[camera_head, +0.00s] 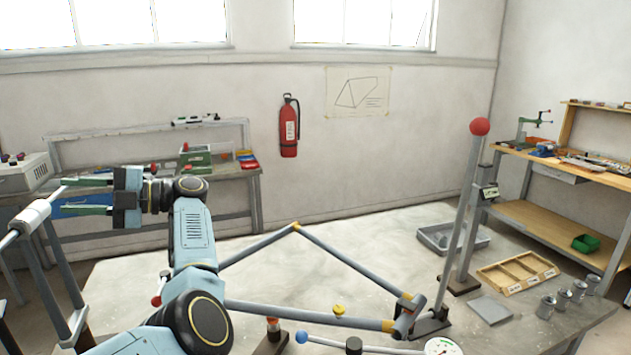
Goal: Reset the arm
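My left arm comes up from the bottom and bends to the left. My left gripper (60,196) is at the left side with its two green fingers pointing left. The fingers are apart, and I see nothing clearly held between them. A grey rod with a pale sleeve (31,216) is just left of the fingertips; whether they touch it I cannot tell. A lever with a red ball (480,127) stands nearly upright at the right of the table. A grey tube frame (345,257) with yellow joints lies in the middle. My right gripper is out of the picture.
On the worktable (370,229) are a grey tray (480,241), a wooden divided tray (540,279), a flat grey plate (491,310), several metal cups (546,307) and a dial gauge (441,347). A blue ball handle (301,337) is in front. Benches stand behind and at right.

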